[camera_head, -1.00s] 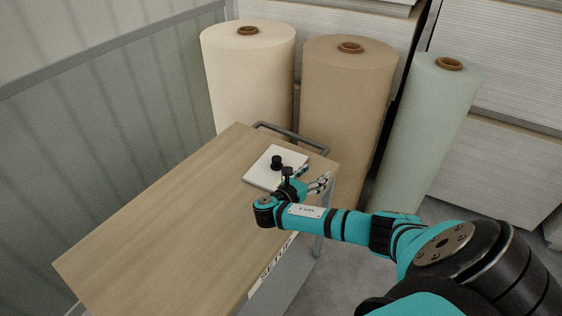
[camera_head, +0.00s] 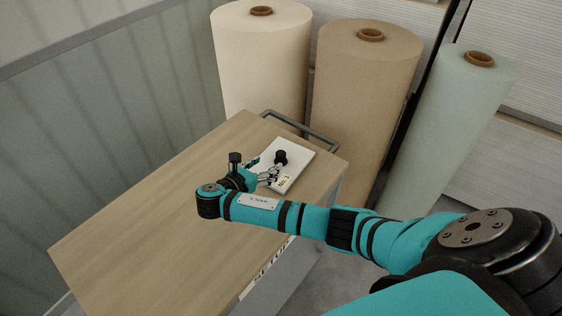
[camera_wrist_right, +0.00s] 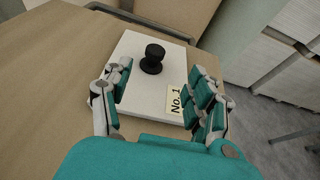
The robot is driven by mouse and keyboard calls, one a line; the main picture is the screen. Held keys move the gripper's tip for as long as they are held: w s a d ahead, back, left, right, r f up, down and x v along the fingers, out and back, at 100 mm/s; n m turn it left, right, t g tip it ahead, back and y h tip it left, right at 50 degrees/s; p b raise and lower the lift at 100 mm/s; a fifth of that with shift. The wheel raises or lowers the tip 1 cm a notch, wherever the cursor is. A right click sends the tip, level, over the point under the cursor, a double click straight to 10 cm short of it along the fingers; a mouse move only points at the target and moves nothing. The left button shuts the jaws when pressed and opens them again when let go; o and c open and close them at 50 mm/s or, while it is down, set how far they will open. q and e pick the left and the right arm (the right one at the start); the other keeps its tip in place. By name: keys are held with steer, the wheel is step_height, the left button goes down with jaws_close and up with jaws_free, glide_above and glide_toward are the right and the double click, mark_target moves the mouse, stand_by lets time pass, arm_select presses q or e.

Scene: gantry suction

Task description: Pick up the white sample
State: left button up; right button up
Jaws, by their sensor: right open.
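The white sample (camera_head: 297,158) is a flat white slab lying on the wooden cart top. A black knob (camera_head: 281,157) stands on it, and a label reading "No. 1" is near one edge. My right gripper (camera_head: 264,169) is open at the near side of the slab, and its hand hides part of the slab. In the right wrist view the slab (camera_wrist_right: 140,96) lies ahead, with the black knob (camera_wrist_right: 153,58) beyond and between the open fingers (camera_wrist_right: 160,92). The fingers overlap the slab's near part in the picture; contact cannot be told. My left gripper is not in view.
The wooden cart top (camera_head: 130,230) is clear at the left and front. A grey cart handle (camera_head: 300,130) runs along its far edge. Cream (camera_head: 262,65), brown (camera_head: 360,90) and pale green (camera_head: 445,130) rolls stand behind it. A ribbed wall (camera_head: 100,130) is at the left.

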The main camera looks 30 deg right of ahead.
mark_target(280, 154)
steer(key=x, duration=0.3)
steer(key=shift+d, duration=0.1)
steer(key=shift+x, duration=0.8)
steer(key=x, duration=0.3)
steer(key=shift+w+d, duration=0.2)
steer(key=shift+w, duration=0.3)
steer(key=shift+w+d+f, duration=0.15)
steer(key=shift+d, duration=0.15)
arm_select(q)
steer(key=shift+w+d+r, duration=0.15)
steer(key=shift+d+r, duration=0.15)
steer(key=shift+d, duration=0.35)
arm_select(e)
steer(key=shift+c, duration=1.2)
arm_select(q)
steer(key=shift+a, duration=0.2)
arm_select(e)
jaws_close()
